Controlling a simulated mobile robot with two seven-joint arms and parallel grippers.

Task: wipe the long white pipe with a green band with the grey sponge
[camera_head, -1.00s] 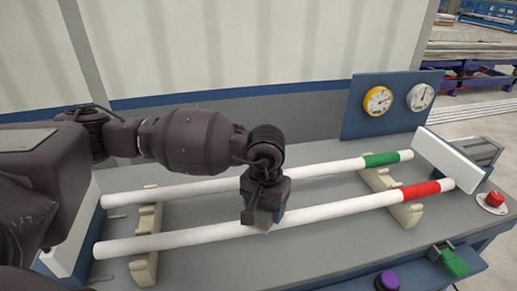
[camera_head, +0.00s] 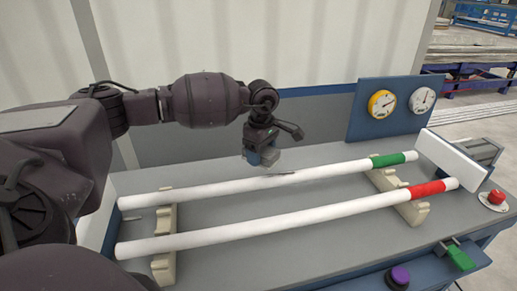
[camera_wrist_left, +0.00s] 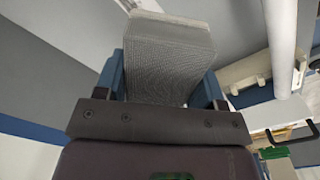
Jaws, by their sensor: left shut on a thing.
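The long white pipe with a green band (camera_head: 225,185) lies across two cream supports, behind the red-banded white pipe (camera_head: 290,218). A thin dark mark shows near its middle. My left gripper (camera_head: 262,150) is shut on the grey sponge (camera_head: 268,157), behind the green-banded pipe in the head view; its height above the bench is hard to tell. In the left wrist view the sponge (camera_wrist_left: 170,60) sits between the blue fingers. A white pipe (camera_wrist_left: 282,45) passes to its right there; I cannot tell which. My right gripper is not in view.
The cream supports (camera_head: 163,262) (camera_head: 412,214) stand on the grey bench (camera_head: 330,253). A panel with two gauges (camera_head: 381,104) rises at the back right. A white plate (camera_head: 453,160), red button (camera_head: 496,197), green part (camera_head: 460,258) and purple knob (camera_head: 400,275) are at the right and front.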

